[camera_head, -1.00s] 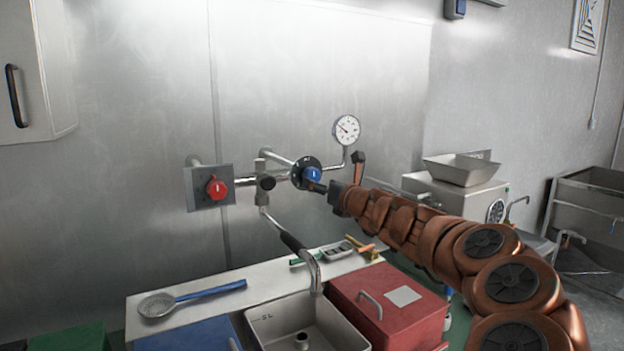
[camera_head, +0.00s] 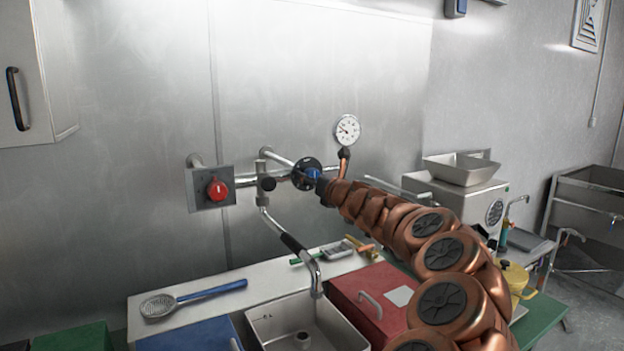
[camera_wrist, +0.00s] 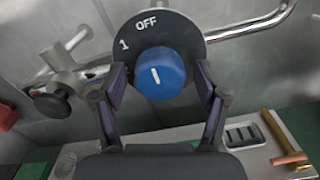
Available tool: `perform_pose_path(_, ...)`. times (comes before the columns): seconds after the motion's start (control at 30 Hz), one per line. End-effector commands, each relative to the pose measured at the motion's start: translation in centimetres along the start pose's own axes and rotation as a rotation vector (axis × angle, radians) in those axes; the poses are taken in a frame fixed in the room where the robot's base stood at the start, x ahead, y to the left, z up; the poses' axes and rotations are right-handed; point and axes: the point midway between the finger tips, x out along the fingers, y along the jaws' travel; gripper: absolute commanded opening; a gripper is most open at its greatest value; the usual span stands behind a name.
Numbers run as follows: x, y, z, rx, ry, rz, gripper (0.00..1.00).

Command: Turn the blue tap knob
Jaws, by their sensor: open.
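The blue tap knob (camera_wrist: 160,74) sits on a round black dial plate (camera_wrist: 188,30) marked "OFF" and "1" in the wrist view. A white line on the knob's face stands nearly upright, tilted a little. My gripper (camera_wrist: 160,92) is open, with one finger on each side of the knob's lower half. I cannot tell whether the fingers touch it. In the head view, the blue knob (camera_head: 313,173) is partly hidden behind my gripper (camera_head: 322,186), which reaches it from the right.
A red knob (camera_head: 217,188) on a grey plate is to the left. A pressure gauge (camera_head: 347,130) stands above right. Below are a faucet (camera_head: 312,270), a sink (camera_head: 262,318), a red box (camera_head: 345,293) and a skimmer (camera_head: 160,305).

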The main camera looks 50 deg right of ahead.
Motion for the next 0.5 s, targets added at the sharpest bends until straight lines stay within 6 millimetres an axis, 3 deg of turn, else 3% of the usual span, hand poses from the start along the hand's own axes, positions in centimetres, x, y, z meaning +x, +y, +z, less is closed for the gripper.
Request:
perform_pose_path(0.23,0.06,0.02,-0.04,0.000,0.000,0.001,0.73)
perform_pose_path(0.5,0.05,0.02,-0.07,0.001,0.001,0.001,0.46)
